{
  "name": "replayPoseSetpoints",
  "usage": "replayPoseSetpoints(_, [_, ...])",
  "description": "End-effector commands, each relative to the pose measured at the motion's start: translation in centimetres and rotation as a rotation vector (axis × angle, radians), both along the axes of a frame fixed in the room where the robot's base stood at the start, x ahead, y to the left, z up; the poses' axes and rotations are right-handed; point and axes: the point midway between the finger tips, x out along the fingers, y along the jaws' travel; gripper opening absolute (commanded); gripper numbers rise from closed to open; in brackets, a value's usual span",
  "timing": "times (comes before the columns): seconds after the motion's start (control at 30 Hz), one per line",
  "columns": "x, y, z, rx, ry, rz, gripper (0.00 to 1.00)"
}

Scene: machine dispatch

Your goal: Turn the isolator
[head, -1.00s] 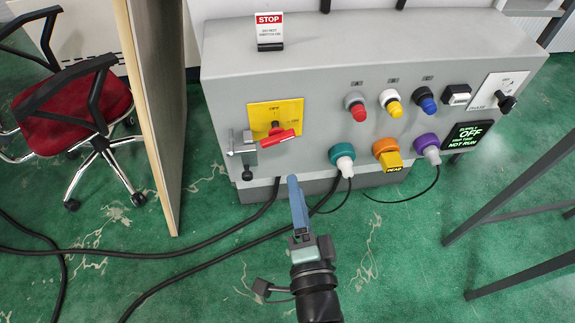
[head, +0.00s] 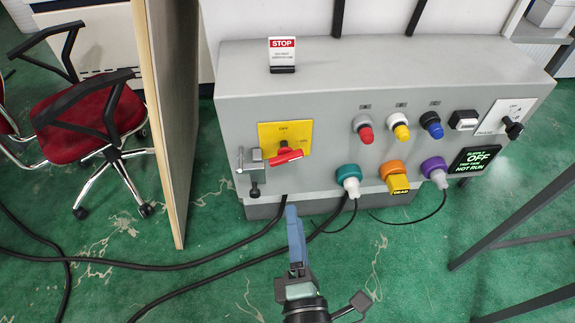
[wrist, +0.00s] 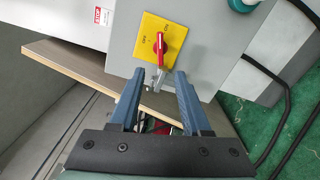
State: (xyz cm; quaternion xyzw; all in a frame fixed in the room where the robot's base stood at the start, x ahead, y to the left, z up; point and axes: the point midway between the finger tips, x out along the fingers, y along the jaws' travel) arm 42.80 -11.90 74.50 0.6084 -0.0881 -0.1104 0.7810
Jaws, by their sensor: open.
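The isolator is a red handle (head: 286,157) on a yellow plate (head: 271,131) at the left of the grey machine's front panel. In the wrist view the red handle (wrist: 161,44) and yellow plate (wrist: 150,38) lie ahead of the fingers. A grey metal latch (head: 251,160) sits at the plate's lower left; in the wrist view it shows partly between the fingers. My gripper (head: 291,212) is below and in front of the panel, apart from the handle. In the wrist view my gripper (wrist: 160,76) is open, with nothing between its fingertips touching them visibly.
Coloured buttons and plugs line the panel to the right, beside a display (head: 473,160) reading OFF and NOT RUN. A STOP sign (head: 282,55) stands on top. A wooden partition (head: 165,120) and red chair (head: 88,130) are at left. Black cables (head: 150,262) cross the floor.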

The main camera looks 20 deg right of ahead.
Motion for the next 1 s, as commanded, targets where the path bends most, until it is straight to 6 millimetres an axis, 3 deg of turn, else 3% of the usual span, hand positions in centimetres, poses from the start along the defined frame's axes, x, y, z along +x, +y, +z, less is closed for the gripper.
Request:
replayPoseSetpoints(0.27, [1.0, -0.1, 0.1, -0.111, 0.035, 0.004, 0.47])
replayPoseSetpoints(0.8, [9.3, -2.5, 0.2, -0.104, 0.031, 0.003, 0.47])
replayPoseSetpoints(1.0, [11.5, -3.2, 0.0, -0.105, 0.034, 0.003, 0.47])
